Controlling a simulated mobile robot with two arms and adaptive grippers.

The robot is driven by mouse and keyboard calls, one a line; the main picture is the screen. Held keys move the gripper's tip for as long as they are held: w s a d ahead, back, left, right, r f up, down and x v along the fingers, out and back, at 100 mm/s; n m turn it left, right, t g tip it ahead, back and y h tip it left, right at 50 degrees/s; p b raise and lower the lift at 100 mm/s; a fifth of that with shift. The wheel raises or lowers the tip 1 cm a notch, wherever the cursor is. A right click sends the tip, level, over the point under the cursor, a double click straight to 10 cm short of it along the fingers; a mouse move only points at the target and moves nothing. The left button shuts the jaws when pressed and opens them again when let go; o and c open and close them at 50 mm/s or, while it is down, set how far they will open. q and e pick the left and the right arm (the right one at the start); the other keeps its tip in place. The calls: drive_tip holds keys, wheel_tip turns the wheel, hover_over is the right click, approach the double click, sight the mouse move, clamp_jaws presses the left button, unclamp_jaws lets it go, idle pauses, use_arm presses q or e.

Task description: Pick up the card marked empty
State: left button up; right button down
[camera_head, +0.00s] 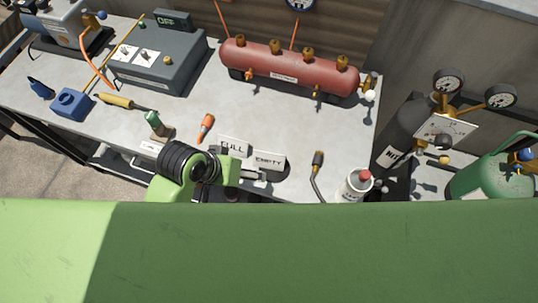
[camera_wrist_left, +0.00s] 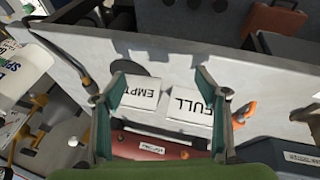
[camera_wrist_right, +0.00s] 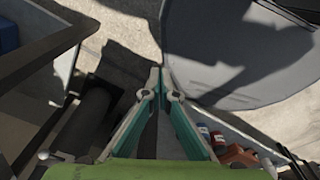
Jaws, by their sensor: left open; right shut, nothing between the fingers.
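The white card marked EMPTY (camera_head: 269,161) lies on the grey bench near its front edge. A similar card marked FULL (camera_head: 233,145) sits just left of it, partly behind my gripper. In the left wrist view, the EMPTY card (camera_wrist_left: 143,93) and the FULL card (camera_wrist_left: 188,106) lie side by side between the spread fingers. My left gripper (camera_wrist_left: 160,78) is open, holds nothing, and is over the cards. It also shows in the head view (camera_head: 240,164). My right gripper (camera_wrist_right: 163,78) is shut and empty, away from the cards, with pale ground beyond it.
An orange-handled tool (camera_head: 206,125) and a green-topped item (camera_head: 154,122) lie left of the cards. A red tank (camera_head: 285,70) lies behind, with clear bench between. A grey box (camera_head: 160,62) is back left.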

use_arm(q)
wheel_tip(320, 180, up, 8)
drive_tip(key=f+m+g+h, duration=0.1)
drive_tip(key=m+g, duration=0.1)
hover_over(269, 153)
drive_tip(key=s+d, duration=0.3)
drive_tip(key=w+a+r+n+g+y, duration=0.1)
drive_tip(key=w+a+r+n+y, duration=0.15)
drive_tip(key=r+y, duration=0.2)
drive_tip(key=shift+m, duration=0.45)
drive_tip(key=f, duration=0.2)
drive_tip(key=f+p, duration=0.1)
drive_tip(key=f, duration=0.5)
drive_tip(key=shift+w+a, duration=0.2)
drive_tip(key=shift+a, duration=0.05)
wheel_tip(269, 153, down, 5)
drive_tip(key=shift+r+p, duration=0.1)
drive_tip(key=shift+p, duration=0.85)
drive_tip(key=shift+w+f, duration=0.1)
drive_tip(key=shift+f, duration=0.35)
drive_tip(key=c, duration=0.7)
use_arm(e)
drive_tip(key=shift+w+a+r, duration=0.15)
drive_tip(key=shift+a+r, duration=0.05)
drive_tip(key=shift+r, duration=0.55)
drive_tip(key=shift+w+a+r, duration=0.1)
drive_tip(key=shift+a+r, duration=0.1)
drive_tip(key=shift+r, duration=0.55)
